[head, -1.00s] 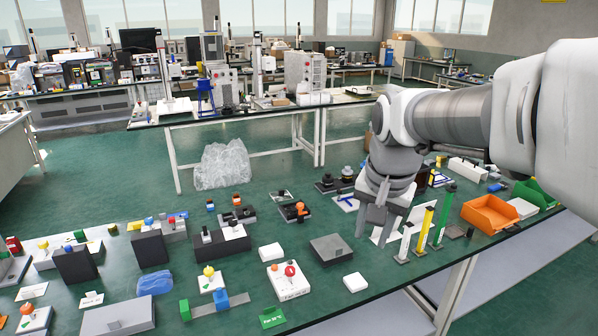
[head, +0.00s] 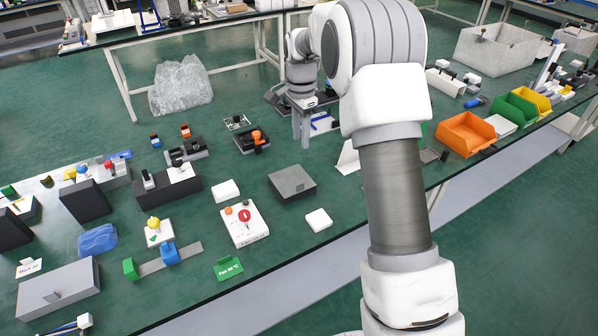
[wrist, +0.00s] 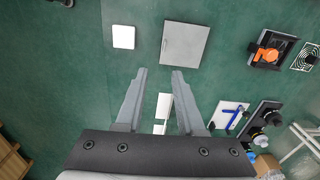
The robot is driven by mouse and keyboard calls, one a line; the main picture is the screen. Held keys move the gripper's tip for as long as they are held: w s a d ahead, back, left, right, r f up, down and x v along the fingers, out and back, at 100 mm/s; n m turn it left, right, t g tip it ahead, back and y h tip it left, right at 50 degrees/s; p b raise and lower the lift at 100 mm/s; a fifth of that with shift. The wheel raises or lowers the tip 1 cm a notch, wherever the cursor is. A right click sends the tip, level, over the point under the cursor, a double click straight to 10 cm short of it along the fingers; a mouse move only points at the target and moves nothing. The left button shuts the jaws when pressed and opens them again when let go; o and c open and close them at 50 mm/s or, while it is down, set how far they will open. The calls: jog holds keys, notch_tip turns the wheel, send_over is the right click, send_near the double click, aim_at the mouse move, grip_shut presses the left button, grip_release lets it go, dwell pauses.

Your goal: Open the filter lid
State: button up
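I cannot tell for certain which thing is the filter lid. A larger grey box (head: 60,292) with a small tab on top sits at the lower left of the head view. My gripper (wrist: 160,72) is open and empty, its two fingers apart. In the head view my gripper (head: 301,138) points down, behind the square grey box. My arm hides part of the table.
A white block (head: 319,220) lies in front of the square box. A white panel with a red dial (head: 244,215) stands to its left. An orange-topped fixture (head: 257,138) and a blue T-handle (head: 322,122) are near my gripper.

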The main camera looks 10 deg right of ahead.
jog(key=w+f, duration=0.2)
send_near(300, 182)
jog(key=s+f, duration=0.1)
jog(key=f, duration=0.1)
jog(key=s+f, duration=0.1)
jog(key=f, duration=0.1)
jog(key=s+f, duration=0.1)
jog(key=f, duration=0.1)
jog(key=shift+s+a+f+b, duration=0.1)
jog(key=shift+s+a+b, duration=0.15)
jog(key=shift+a+b, duration=0.1)
grip_shut()
dwell(1.1)
